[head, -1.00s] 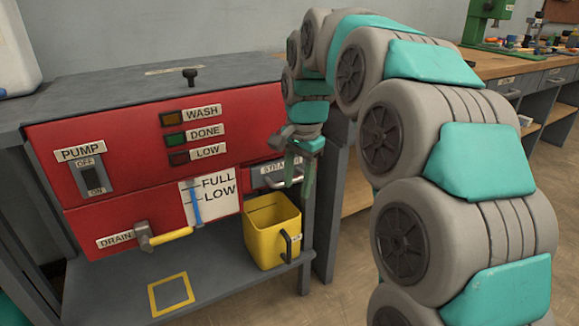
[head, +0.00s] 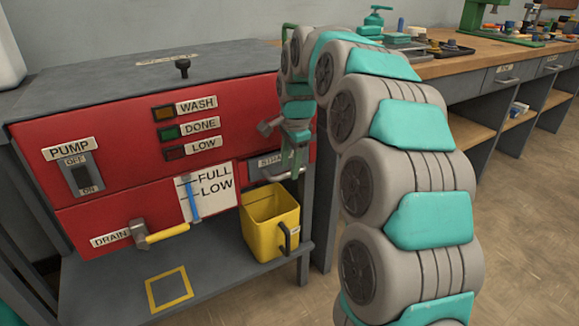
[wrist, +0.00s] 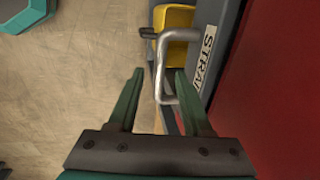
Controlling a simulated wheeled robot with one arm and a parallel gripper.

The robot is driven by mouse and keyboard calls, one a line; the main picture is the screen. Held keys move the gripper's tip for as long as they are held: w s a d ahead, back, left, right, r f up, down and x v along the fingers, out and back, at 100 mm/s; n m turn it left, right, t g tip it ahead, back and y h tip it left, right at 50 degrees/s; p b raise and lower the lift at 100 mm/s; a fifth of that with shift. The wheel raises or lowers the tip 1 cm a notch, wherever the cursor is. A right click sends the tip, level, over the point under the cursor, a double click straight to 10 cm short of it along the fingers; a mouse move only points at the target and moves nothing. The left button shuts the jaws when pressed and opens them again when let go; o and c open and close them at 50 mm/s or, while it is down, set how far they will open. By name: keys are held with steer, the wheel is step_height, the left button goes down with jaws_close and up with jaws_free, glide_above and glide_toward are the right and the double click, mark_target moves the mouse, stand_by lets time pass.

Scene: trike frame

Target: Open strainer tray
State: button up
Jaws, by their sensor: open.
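The strainer tray (head: 266,171) is a grey drawer front with a white label, low on the right of the red machine front. In the wrist view its label (wrist: 206,58) reads "STRAI" and its silver bar handle (wrist: 160,70) stands out from the front. My gripper (wrist: 160,75) is open, with its two green fingertips either side of the handle bar in the picture. Whether a finger touches the bar I cannot tell. In the head view my gripper (head: 292,162) is in front of the tray's right part and hides some of it and its handle.
A yellow bucket (head: 262,226) with a dark handle stands on the lower shelf (head: 215,278) just under the tray. A drain valve with a yellow lever (head: 165,236) is to the left. A wooden workbench (head: 440,66) is behind my arm. The floor at right is clear.

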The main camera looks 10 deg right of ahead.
steer(key=shift+w+f, duration=0.1)
steer(key=shift+f, duration=0.5)
steer(key=shift+c, duration=0.4)
jaws_close()
stand_by(0.6)
